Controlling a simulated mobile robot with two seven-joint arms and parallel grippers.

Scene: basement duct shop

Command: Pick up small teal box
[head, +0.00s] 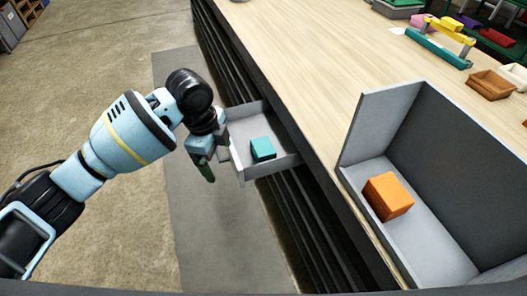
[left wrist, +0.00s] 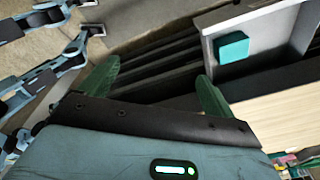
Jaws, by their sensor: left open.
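The small teal box (head: 263,149) sits inside an open grey drawer (head: 244,172) that sticks out from the bench front. In the left wrist view the teal box (left wrist: 233,47) shows at the upper right, within the drawer walls. My left gripper (head: 217,164) is at the drawer's left outer end, empty, and apart from the box. In the left wrist view the two green fingers of the left gripper (left wrist: 157,86) are spread wide with nothing between them. I cannot make out my right gripper in either view.
An orange box (head: 388,196) sits in an open-fronted grey bin (head: 432,250) on the wooden bench top (head: 310,60). A teal and yellow rack (head: 440,46) and small brown trays (head: 491,84) stand farther back. The floor left of the drawer is clear.

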